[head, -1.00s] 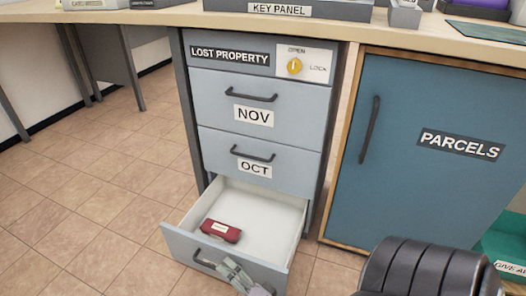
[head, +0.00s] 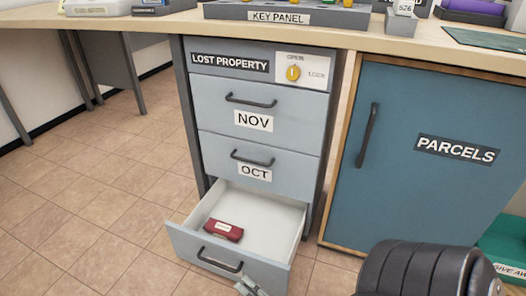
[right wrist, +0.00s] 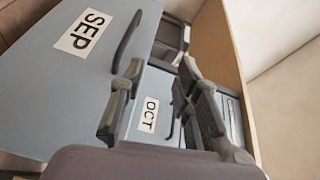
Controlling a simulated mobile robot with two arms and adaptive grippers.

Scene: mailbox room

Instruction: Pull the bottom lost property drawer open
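The bottom lost property drawer (head: 205,248) stands pulled out below the NOV and OCT drawers. In the right wrist view its front (right wrist: 75,85) carries a SEP label and a dark bar handle (right wrist: 127,42). The handle also shows in the head view (head: 220,263). A dark red case (head: 223,230) with a pale label lies inside the drawer. My right gripper (head: 250,288) is at the bottom edge of the head view, below and right of the handle. In the wrist view its fingers (right wrist: 165,95) are apart, with nothing held between them. My left gripper is out of sight.
The NOV drawer (head: 215,112) and OCT drawer (head: 215,160) are shut. The blue PARCELS door (head: 410,190) is shut at the right. Tiled floor (head: 90,200) is clear at the left.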

